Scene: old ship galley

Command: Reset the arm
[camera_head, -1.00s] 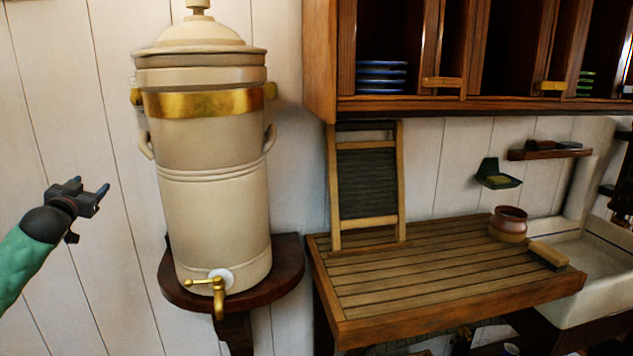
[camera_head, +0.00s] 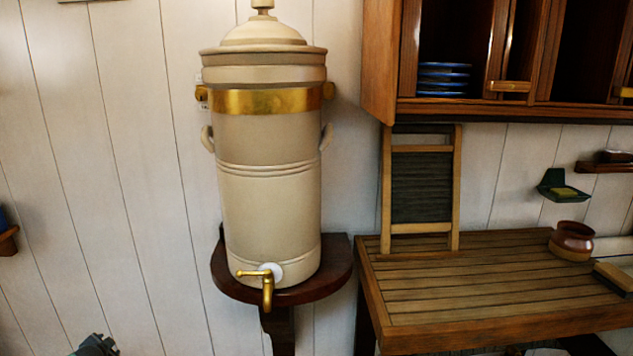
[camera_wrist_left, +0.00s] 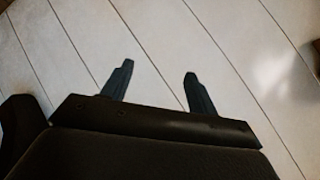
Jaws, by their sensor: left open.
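My left gripper (camera_wrist_left: 158,85) is open in the left wrist view. Its two dark fingers stand apart with nothing between them, in front of pale planked boards. In the head view only a small dark part of my left gripper (camera_head: 95,346) shows at the bottom edge, left of the water urn. My right gripper is not in view.
A cream urn (camera_head: 268,200) with a brass tap (camera_head: 267,286) stands on a dark wall shelf (camera_head: 340,270). A slatted wooden counter (camera_head: 440,300) with a washboard (camera_head: 422,190) and a brown pot (camera_head: 571,241) is at right, under a cupboard (camera_head: 378,60).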

